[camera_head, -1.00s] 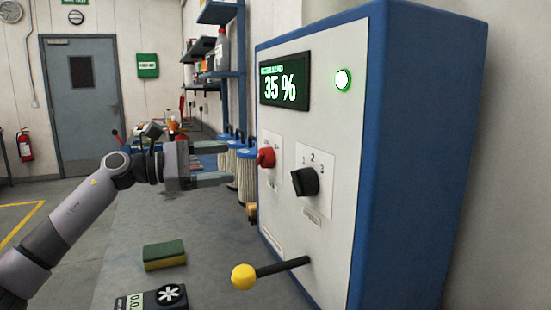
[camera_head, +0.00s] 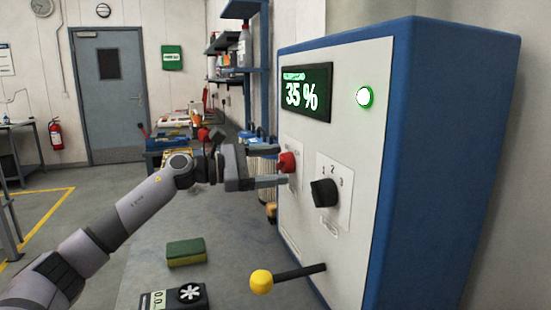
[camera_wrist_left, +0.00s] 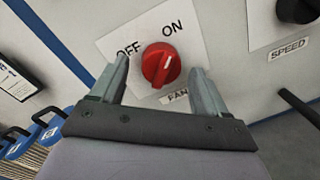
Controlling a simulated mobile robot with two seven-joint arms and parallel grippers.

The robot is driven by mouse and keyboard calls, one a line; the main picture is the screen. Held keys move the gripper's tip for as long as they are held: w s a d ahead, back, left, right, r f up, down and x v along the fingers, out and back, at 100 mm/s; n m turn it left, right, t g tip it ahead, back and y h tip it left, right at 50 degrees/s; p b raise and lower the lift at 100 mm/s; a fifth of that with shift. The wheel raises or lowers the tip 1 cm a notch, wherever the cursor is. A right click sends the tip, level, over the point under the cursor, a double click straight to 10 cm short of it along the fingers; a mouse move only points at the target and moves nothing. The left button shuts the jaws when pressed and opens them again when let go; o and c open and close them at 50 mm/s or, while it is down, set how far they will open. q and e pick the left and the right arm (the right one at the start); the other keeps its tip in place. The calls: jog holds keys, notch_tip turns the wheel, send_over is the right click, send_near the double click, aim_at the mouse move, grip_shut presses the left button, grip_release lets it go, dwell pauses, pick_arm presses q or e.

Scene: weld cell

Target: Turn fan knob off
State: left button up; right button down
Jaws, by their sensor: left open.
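The red fan knob (camera_head: 287,162) is on the front of the white and blue cabinet (camera_head: 345,80), left of the black speed knob (camera_head: 324,193). In the left wrist view the fan knob (camera_wrist_left: 161,65) sits on a white plate marked OFF and ON, and its white pointer line tilts up and right towards ON. My left gripper (camera_head: 283,166) is open, its fingers pointing at the panel. In the wrist view its two fingertips (camera_wrist_left: 158,66) lie on either side of the knob; I cannot tell whether they touch it. My right gripper does not show.
A black lever with a yellow ball (camera_head: 261,282) sticks out below the knobs. A display (camera_head: 306,92) reads 35 % and a green lamp (camera_head: 364,96) is lit. A sponge (camera_head: 186,252) and a small meter (camera_head: 175,298) lie below my left arm. Blue-capped filters stand behind the gripper.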

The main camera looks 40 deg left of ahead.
pick_arm(q)
jog(key=shift+w+d, duration=0.3)
jog(key=shift+w, duration=0.05)
jog(key=c, duration=1)
jog(key=shift+c, duration=0.2)
